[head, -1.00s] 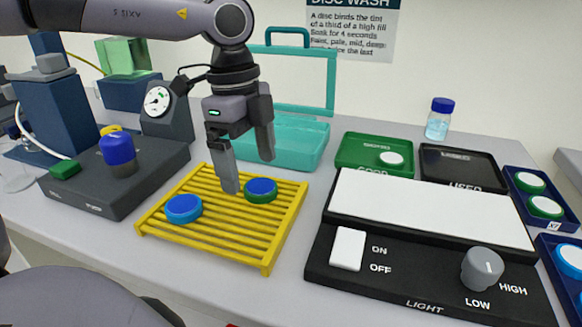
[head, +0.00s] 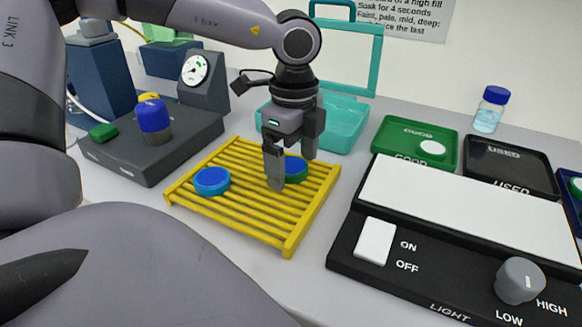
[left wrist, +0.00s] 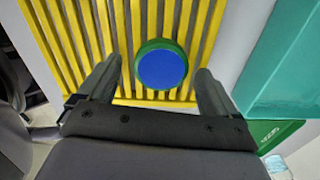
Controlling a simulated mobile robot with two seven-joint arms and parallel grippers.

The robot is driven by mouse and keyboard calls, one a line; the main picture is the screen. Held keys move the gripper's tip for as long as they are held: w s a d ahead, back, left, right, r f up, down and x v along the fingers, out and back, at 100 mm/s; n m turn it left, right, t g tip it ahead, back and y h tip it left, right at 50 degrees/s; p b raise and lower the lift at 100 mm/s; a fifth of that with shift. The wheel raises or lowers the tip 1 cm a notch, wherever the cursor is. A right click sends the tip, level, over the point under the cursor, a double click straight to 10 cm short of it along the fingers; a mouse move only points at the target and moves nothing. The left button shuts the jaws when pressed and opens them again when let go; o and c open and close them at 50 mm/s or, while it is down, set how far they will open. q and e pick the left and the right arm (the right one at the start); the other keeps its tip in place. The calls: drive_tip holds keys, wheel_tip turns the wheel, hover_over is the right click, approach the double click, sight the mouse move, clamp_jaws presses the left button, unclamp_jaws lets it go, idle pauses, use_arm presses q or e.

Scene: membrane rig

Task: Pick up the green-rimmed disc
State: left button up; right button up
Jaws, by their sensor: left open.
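The green-rimmed disc (head: 297,168) has a blue top and lies flat on the yellow slatted rack (head: 245,228). In the left wrist view the whole disc (left wrist: 161,66) shows, with its green rim around the blue face. My left gripper (head: 291,172) is open and points down at the disc. One finger hides part of the disc in the head view. In the left wrist view the two fingers (left wrist: 155,80) stand on either side of the disc, with gaps between. A blue-rimmed disc (head: 212,181) lies to the left on the same rack. My right gripper is not in view.
A dark box with a blue knob (head: 154,116) stands left of the rack. A teal open case (head: 345,125) stands behind it. The light panel (head: 455,205) is at the right, with a green tray (head: 405,135) and a black tray (head: 510,165) behind it.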

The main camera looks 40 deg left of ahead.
use_arm(q)
drive_tip(key=c, duration=1.1)
drive_tip(key=shift+r, duration=0.1)
